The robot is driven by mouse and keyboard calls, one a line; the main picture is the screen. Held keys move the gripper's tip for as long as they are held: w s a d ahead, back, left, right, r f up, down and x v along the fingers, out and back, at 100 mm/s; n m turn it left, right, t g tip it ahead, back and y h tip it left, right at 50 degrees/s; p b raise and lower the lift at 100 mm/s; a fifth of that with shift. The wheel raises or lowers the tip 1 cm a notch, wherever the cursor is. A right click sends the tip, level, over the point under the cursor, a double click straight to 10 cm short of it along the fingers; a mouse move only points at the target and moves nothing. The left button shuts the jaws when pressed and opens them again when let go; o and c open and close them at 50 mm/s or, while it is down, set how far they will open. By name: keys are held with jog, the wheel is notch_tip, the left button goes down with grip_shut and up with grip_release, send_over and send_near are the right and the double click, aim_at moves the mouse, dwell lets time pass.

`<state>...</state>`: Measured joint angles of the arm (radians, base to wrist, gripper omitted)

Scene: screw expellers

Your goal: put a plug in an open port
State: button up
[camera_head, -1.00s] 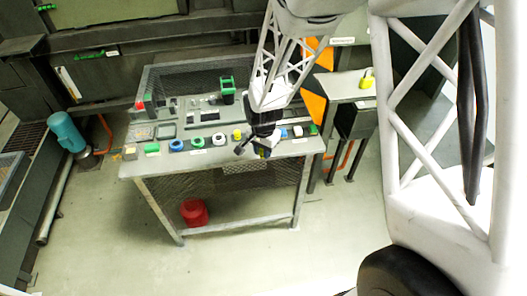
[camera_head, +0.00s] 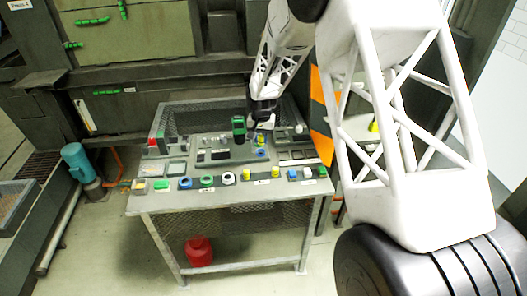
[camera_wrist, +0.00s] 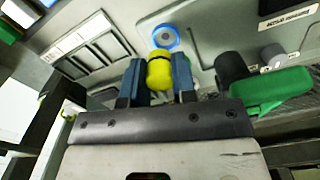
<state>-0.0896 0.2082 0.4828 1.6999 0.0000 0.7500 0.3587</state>
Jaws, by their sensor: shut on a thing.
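My gripper (camera_wrist: 158,85) is shut on a yellow plug (camera_wrist: 160,70) with a dark band, held between its two blue fingers. A round blue-ringed port (camera_wrist: 166,38) with a pale centre lies on the grey panel just beyond the plug's tip in the wrist view. The plug looks close to the ring, and I cannot tell whether they touch. In the head view, the held yellow plug (camera_head: 259,140) is over the back right of the bench, just behind a blue ring (camera_head: 261,153).
Along the bench's front edge stand a blue ring (camera_head: 185,183), a green ring (camera_head: 207,182), a white ring (camera_head: 229,178), yellow pieces (camera_head: 246,174) and (camera_head: 275,172), and a blue piece (camera_head: 292,174). A green-and-black part (camera_wrist: 268,92) stands close to the right of my gripper.

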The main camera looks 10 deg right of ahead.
jog(key=shift+w+r, duration=0.15)
jog(key=shift+w, duration=0.85)
jog(key=shift+f, duration=0.2)
send_over(261, 154)
jog(key=shift+f, duration=2.2)
jog(key=shift+f, duration=1.15)
dwell(1.8)
jog(key=o, duration=1)
jog(key=shift+f, duration=0.1)
jog(key=shift+s, duration=0.1)
jog(key=shift+c, duration=0.5)
